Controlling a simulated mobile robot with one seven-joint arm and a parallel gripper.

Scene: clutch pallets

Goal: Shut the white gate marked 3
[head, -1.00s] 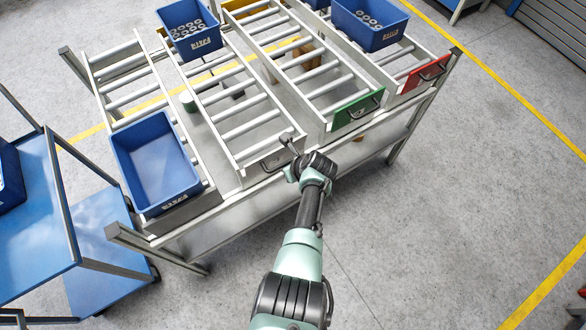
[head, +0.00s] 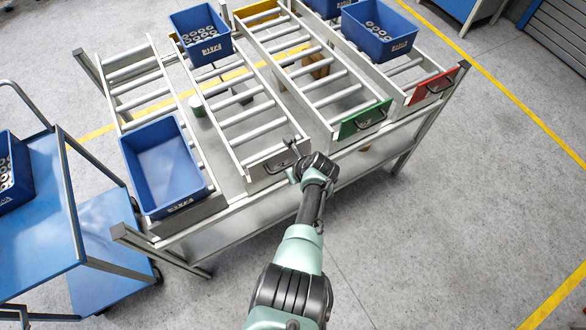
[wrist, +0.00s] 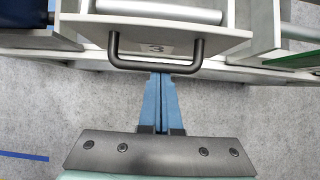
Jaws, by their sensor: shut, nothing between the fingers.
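The white gate marked 3 (head: 272,161) is a pale plate with a dark bar handle across the front end of the second roller lane from the left. In the wrist view the gate (wrist: 215,41) shows its label 3 behind the handle (wrist: 156,66). I cannot tell exactly how far the gate stands open. My gripper (wrist: 164,76) is shut and empty, its blue fingertips just below the middle of the handle in the picture. Whether they touch it is unclear. In the head view my gripper (head: 292,147) is at the gate's right end, its fingers hard to make out.
A green gate (head: 362,120) and a red gate (head: 433,85) end the lanes to the right. An empty blue bin (head: 165,165) sits on the leftmost lane. A blue bin of rings (head: 203,47) stands up lane 3. A blue trolley (head: 45,200) stands left; the right floor is clear.

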